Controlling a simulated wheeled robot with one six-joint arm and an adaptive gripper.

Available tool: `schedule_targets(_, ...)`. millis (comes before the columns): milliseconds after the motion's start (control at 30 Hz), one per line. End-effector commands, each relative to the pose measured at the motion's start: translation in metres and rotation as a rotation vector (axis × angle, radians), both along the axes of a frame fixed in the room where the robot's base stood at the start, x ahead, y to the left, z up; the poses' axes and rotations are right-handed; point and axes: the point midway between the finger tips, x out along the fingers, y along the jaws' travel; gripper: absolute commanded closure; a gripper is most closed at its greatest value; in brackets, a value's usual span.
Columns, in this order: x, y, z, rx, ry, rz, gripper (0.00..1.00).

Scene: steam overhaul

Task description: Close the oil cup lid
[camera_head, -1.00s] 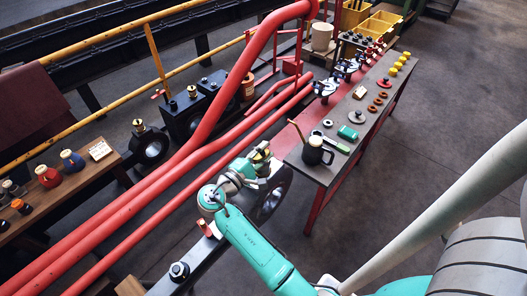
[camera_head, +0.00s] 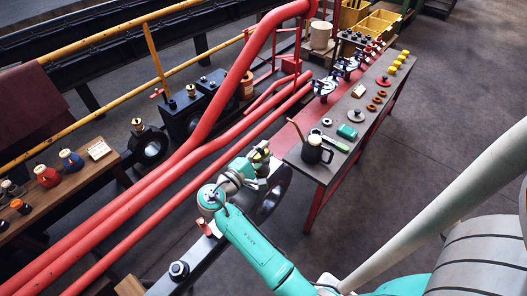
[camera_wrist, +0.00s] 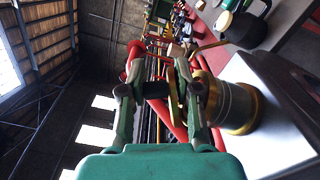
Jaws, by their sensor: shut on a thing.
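The oil cup is a brass-coloured cylinder (camera_wrist: 232,106) to the right of my fingers in the wrist view. A thin yellowish piece, which looks like its lid (camera_wrist: 173,100), shows edge-on between my fingers, to the left of the cup body. My gripper (camera_wrist: 160,78) is shut on this piece. I cannot tell whether the lid touches the cup rim. In the head view my gripper (camera_head: 250,164) is at the brass top of the cup (camera_head: 260,151), over the dark rod end; the fingers and lid are too small there to make out.
Red pipes (camera_head: 165,190) run along the left of my arm. A shelf with coloured bottles (camera_head: 47,176) is further left. The floor at right is clear.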

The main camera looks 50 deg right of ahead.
Motion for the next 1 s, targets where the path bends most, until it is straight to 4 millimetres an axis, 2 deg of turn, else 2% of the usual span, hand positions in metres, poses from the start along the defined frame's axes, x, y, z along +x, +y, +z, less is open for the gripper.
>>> schedule_targets(267, 0.0005, 0.0004, -0.0003, 0.0, 0.001, 0.002, 1.0)
schedule_targets(300, 0.0005, 0.0004, -0.0002, 0.0, 0.001, 0.002, 0.66)
schedule_targets(367, 0.0005, 0.0004, -0.0002, 0.0, 0.001, 0.002, 0.51)
schedule_targets(767, 0.0011, 0.0, 0.0007, 0.0, 0.028, 0.0, 0.51)
schedule_targets(1000, 0.0087, 0.0003, 0.008, -0.007, 0.193, 0.0, 0.51)
